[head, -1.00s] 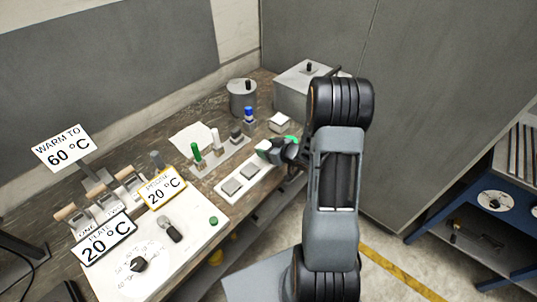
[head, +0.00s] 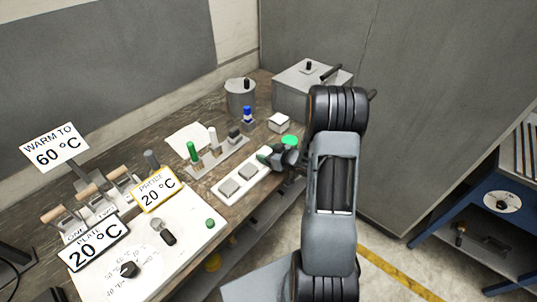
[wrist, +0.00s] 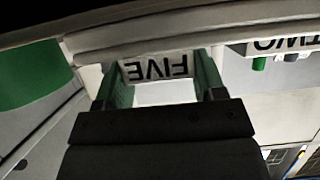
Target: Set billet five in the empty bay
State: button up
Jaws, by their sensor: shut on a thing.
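My gripper (head: 268,155) is at the far right end of a long white tray (head: 222,198) on the bench in the head view. In the wrist view its green fingers (wrist: 163,85) are shut on a pale block, billet five (wrist: 165,92). The word FIVE shows upside down between the fingers. Two grey square pieces (head: 229,187) (head: 248,171) sit in the tray beside my gripper. The gripper hides the billet and that end of the tray in the head view. I cannot tell whether the billet touches the tray.
A white cube (head: 279,122) and a green disc (head: 290,141) are close to my gripper. A rack with several upright pieces (head: 215,152) stands behind the tray. A control panel (head: 165,255) with knobs and temperature signs is at the left.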

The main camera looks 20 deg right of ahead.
jog(key=shift+f+b, duration=0.3)
jog(key=shift+f, duration=0.1)
